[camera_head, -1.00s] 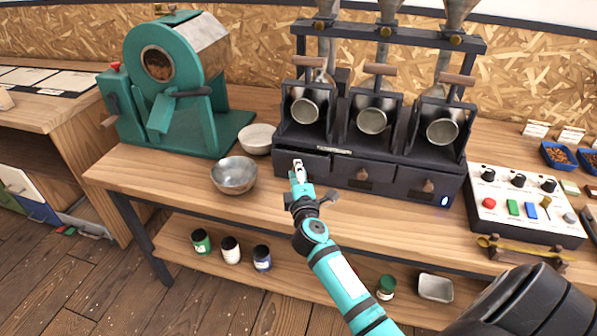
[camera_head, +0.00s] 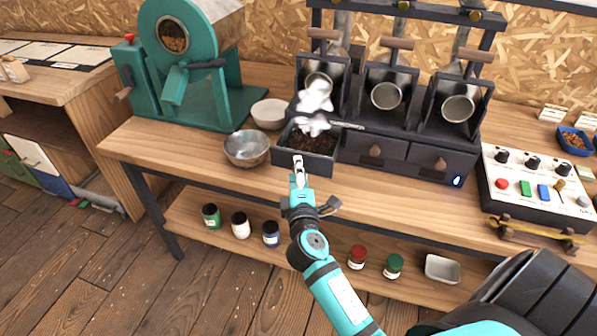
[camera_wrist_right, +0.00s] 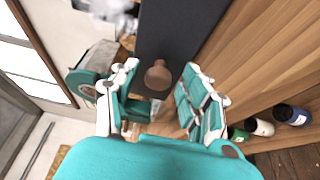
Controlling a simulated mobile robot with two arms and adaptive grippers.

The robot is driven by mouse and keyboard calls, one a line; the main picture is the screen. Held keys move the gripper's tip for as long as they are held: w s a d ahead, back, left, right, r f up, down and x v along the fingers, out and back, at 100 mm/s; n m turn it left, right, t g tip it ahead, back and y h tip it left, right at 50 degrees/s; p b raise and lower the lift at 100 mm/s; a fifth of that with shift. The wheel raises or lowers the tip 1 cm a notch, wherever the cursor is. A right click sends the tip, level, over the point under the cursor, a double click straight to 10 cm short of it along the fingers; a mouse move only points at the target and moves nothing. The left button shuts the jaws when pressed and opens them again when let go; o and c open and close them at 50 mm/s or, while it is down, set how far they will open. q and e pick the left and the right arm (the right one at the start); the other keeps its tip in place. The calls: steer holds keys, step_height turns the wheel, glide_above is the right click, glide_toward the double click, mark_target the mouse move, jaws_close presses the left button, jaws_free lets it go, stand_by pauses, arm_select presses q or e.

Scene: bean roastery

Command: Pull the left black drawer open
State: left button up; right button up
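The left black drawer (camera_head: 316,168) of the dark three-chute unit stands pulled out, with dark brown grounds or beans inside. White smoke or steam (camera_head: 314,110) hangs above it, partly covering the left chute. My right gripper (camera_head: 298,168) is at the drawer's front face. In the right wrist view, the drawer front (camera_wrist_right: 178,30) carries a round brown knob (camera_wrist_right: 157,75). The knob lies between the spread fingers of my right gripper (camera_wrist_right: 160,88), with a gap on both sides. In the head view the knob is hidden by the gripper. My left gripper is out of view.
The middle drawer (camera_head: 374,151) and right drawer (camera_head: 438,161) are shut. A metal bowl (camera_head: 246,149) stands just left of the open drawer, a pale bowl (camera_head: 269,113) behind it. A teal roaster (camera_head: 180,70) is at left, a control panel (camera_head: 535,190) at right. Jars stand on the lower shelf.

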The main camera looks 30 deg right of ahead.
steer(key=v, duration=1.2)
stand_by(0.4)
steer(key=s+a+f+m+g+y, duration=0.1)
steer(key=s+a+f+g+y, duration=0.15)
steer(key=f, duration=0.95)
steer(key=s+a+f+m+g+y, duration=0.1)
steer(key=s+a+f+g+y, duration=0.15)
steer(key=f, duration=0.95)
steer(key=s+a+f+g+y, duration=0.2)
steer(key=s+a+f, duration=0.1)
steer(key=f, duration=0.9)
steer(key=s+d+f+m+g, duration=0.2)
steer(key=s+f, duration=0.4)
steer(key=s, duration=0.3)
steer(key=s+d+f+m+g, duration=0.2)
steer(key=s+f, duration=0.4)
steer(key=s, duration=0.3)
steer(key=s+d+f+m+g+y, duration=0.1)
steer(key=s+f+m+g, duration=0.3)
steer(key=s, duration=0.6)
step_height(320, 180, down, 3)
steer(key=shift+d+r, duration=0.1)
steer(key=shift+d, duration=0.45)
